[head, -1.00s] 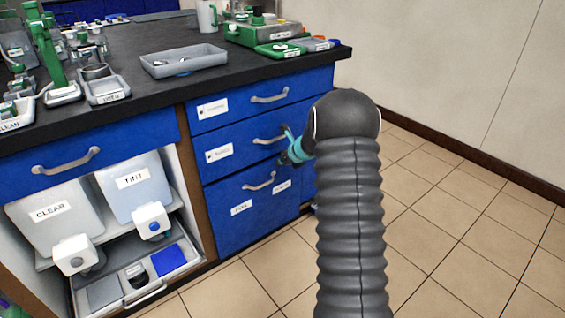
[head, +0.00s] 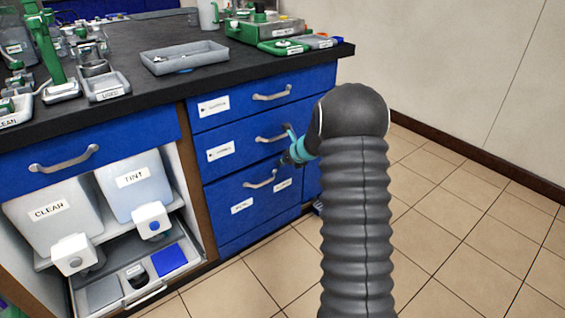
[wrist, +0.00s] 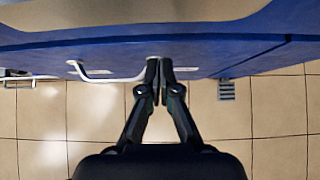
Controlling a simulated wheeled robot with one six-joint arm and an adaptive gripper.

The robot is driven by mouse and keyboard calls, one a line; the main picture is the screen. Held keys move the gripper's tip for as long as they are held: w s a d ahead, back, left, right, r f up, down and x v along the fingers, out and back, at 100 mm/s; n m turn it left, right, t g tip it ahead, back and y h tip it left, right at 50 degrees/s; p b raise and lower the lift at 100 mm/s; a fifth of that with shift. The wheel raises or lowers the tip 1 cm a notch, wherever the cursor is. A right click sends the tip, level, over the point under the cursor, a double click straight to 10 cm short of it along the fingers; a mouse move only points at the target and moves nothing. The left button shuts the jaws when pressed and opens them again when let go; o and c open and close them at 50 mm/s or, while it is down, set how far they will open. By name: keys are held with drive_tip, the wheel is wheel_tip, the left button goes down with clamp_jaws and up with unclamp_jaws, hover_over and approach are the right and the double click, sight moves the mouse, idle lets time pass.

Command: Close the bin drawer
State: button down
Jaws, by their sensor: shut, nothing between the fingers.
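The lowest blue drawer front (head: 225,222), with two white labels and a grey bar handle (head: 260,181), is the likely bin drawer. It looks about flush with the drawers above, but I cannot tell whether a small gap is left. My gripper (head: 287,159) is in front of the drawer stack's right side, partly hidden by my arm. In the wrist view my gripper (wrist: 159,62) is shut and empty. Its fingertips are at the blue front, beside the right end of a pale handle (wrist: 105,76). Contact cannot be told for sure.
Two more blue drawers (head: 235,150) are above. At left, an open bay holds the CLEAR (head: 50,195) and TINT (head: 118,196) containers above a pulled-out grey tray (head: 125,300). The black worktop (head: 135,95) carries equipment. Tiled floor (head: 470,220) at right is free.

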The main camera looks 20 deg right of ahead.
drive_tip(key=s+d+f+v, duration=0.1)
drive_tip(key=v, duration=1)
drive_tip(key=shift+s+p, duration=0.2)
drive_tip(key=shift+p, duration=0.25)
drive_tip(key=shift+d, duration=0.1)
drive_tip(key=s+a+f+n+g+y, duration=0.1)
drive_tip(key=s+a+n+g, duration=0.1)
drive_tip(key=s+a+n, duration=0.4)
drive_tip(key=s+a+n+g, duration=0.2)
drive_tip(key=s+n, duration=0.5)
drive_tip(key=n, duration=0.3)
drive_tip(key=s+a+r+n+h, duration=0.1)
drive_tip(key=s+a+r+n, duration=0.3)
drive_tip(key=s, duration=0.4)
drive_tip(key=s+a+r+n+h, duration=0.1)
drive_tip(key=s+a+r+n, duration=0.2)
drive_tip(key=s+n, duration=0.4)
drive_tip(key=s+a+r+n+t+h, duration=0.1)
drive_tip(key=s+a+r+n, duration=0.3)
drive_tip(key=s, duration=0.5)
wheel_tip(320, 180, up, 2)
drive_tip(key=shift+s+a+r+n, duration=0.15)
drive_tip(key=shift+s+a+n, duration=0.2)
drive_tip(key=shift+n, duration=0.55)
